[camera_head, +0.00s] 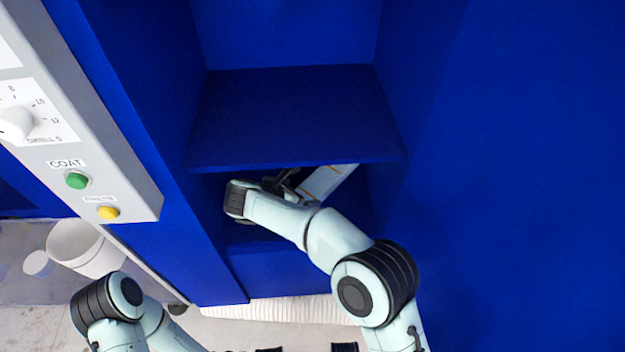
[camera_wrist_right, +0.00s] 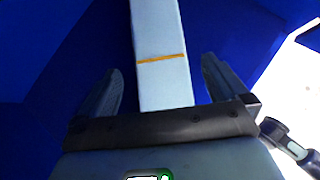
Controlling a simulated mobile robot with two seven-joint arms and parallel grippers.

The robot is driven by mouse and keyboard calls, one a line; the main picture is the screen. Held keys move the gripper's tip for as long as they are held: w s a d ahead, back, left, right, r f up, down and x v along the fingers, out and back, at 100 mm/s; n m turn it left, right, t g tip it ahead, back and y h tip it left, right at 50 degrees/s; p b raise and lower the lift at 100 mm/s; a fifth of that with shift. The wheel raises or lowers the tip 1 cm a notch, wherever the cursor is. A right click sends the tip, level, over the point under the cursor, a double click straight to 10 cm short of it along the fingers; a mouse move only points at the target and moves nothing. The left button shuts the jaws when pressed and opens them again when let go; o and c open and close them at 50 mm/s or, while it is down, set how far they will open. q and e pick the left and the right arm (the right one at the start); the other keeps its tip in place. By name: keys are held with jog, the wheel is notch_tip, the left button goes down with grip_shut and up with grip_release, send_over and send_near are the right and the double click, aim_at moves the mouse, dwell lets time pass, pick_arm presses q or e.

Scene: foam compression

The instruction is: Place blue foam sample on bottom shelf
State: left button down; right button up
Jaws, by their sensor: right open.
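The foam sample (camera_head: 327,182) is a long, pale blue-white block with a thin orange line across it. It lies in the lower compartment of the blue shelf unit, on the bottom shelf (camera_head: 352,212) as far as I can tell. My right gripper (camera_head: 284,182) reaches in under the upper shelf board. In the right wrist view, the sample (camera_wrist_right: 165,60) extends away from between the two fingers of my right gripper (camera_wrist_right: 160,72). The fingers are open, with gaps on both sides of the sample. My left arm shows at the lower left, but its gripper is out of frame.
The upper shelf board (camera_head: 295,115) is empty and sits just above my right wrist. Blue side walls bound the compartment. At left are a grey control panel (camera_head: 110,140) with green and yellow buttons, and a white bucket (camera_head: 85,247).

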pick_arm(q)
jog(key=shift+w+d+r+t+p, duration=0.2)
jog(key=shift+w+r+t+p, duration=0.25)
jog(key=shift+w+r, duration=0.65)
pick_arm(e)
jog(key=s+a, duration=0.4)
jog(key=shift+s+a, duration=0.3)
jog(key=shift+s, duration=0.05)
pick_arm(q)
jog(key=shift+f, duration=0.1)
